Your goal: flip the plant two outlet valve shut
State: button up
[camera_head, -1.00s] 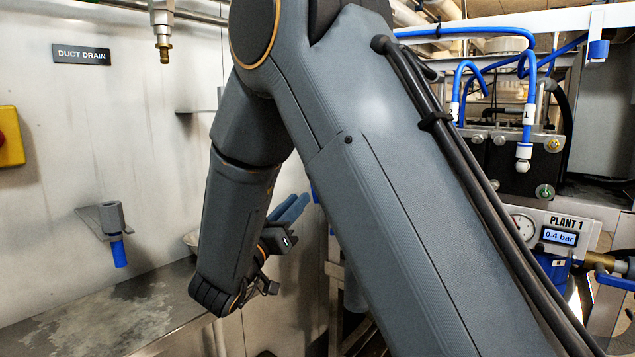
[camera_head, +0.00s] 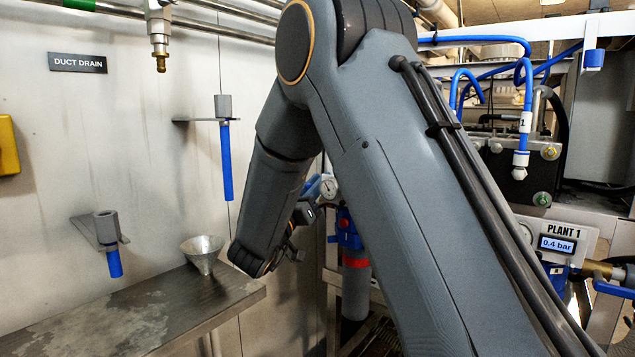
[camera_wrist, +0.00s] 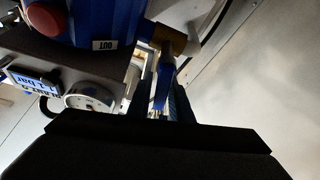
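In the wrist view a blue housing (camera_wrist: 105,20) carries an "OUT" label, with a brass fitting (camera_wrist: 172,40) at its side. A blue valve lever (camera_wrist: 163,84) extends from the brass fitting towards my gripper (camera_wrist: 162,100). The two dark fingers stand apart on either side of the lever, and I cannot tell whether either touches it. An upside-down plant display (camera_wrist: 35,82), its number partly hard to read, shows beside it. In the head view my gripper (camera_head: 314,186) is mostly behind my arm, and the lever is hidden.
A round gauge (camera_wrist: 90,96) lies left of the fingers in the wrist view. In the head view, a steel bench (camera_head: 130,310) with a funnel (camera_head: 203,254) is at left. Plant 1's panel (camera_head: 563,232) reads 0.4 bar at right. A blue-topped filter (camera_head: 354,285) stands below my gripper.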

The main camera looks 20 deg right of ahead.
jog(key=shift+w+d+r, duration=0.1)
jog(key=shift+d, duration=0.05)
grip_shut()
jog(key=shift+s+d+m+g+h+b, duration=0.15)
jog(key=shift+s+m+g+h+b, duration=0.15)
jog(key=shift+m, duration=0.45)
jog(key=shift+s+d+m+g+h+b, duration=0.15)
jog(key=shift+m+g+h+b, duration=0.15)
jog(key=shift+m, duration=0.5)
jog(key=shift+s+d+m+g+h+b, duration=0.2)
jog(key=shift+m+g+b, duration=0.15)
jog(key=shift+m, duration=0.4)
grip_release()
jog(key=shift+a, duration=0.1)
